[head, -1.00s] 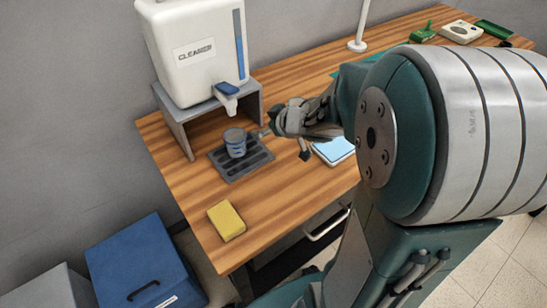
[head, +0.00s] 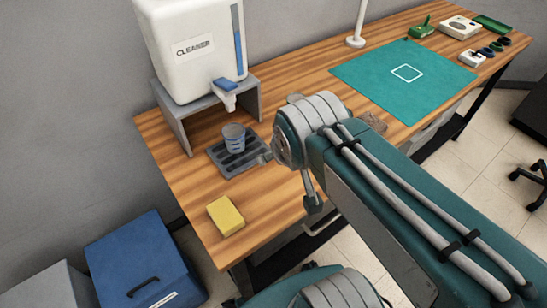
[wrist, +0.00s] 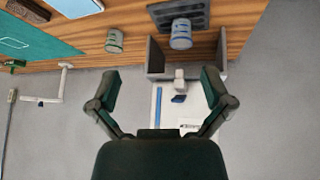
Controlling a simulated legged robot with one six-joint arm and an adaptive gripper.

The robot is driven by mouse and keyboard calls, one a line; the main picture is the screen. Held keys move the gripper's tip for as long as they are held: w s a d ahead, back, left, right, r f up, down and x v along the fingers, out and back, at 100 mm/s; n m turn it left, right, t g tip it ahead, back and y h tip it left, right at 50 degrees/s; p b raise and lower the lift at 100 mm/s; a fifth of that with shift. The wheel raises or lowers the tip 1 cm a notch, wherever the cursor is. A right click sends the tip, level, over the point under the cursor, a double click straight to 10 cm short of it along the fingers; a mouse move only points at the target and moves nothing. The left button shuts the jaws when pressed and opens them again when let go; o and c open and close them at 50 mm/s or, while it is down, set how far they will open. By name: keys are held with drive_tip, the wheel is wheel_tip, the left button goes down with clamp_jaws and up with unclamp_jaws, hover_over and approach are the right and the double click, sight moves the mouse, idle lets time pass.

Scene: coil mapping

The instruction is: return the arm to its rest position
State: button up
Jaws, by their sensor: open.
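My arm reaches in from the lower right in the head view, with its wrist joint (head: 290,135) over the table beside the drip tray. My gripper (wrist: 160,84) is open and empty in the wrist view, its two fingers wide apart. In the head view the arm mostly hides it. A cup with blue marks (head: 234,137) stands upright on the dark drip tray (head: 223,168); it also shows in the wrist view (wrist: 181,34), apart from the fingers.
The white cleaner dispenser (head: 190,50) stands on a grey stand (head: 177,126). A second cup (wrist: 115,41) is beside the tray. A yellow sponge (head: 226,215) lies at the front edge. The teal mat (head: 378,85) is bare. A blue box (head: 140,262) stands beside the table.

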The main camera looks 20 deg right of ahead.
drive_tip(key=s+a+y, duration=0.1)
drive_tip(key=s+a, duration=0.1)
drive_tip(key=s, duration=0.1)
drive_tip(key=shift+a+g, duration=0.25)
drive_tip(key=shift+g, duration=0.15)
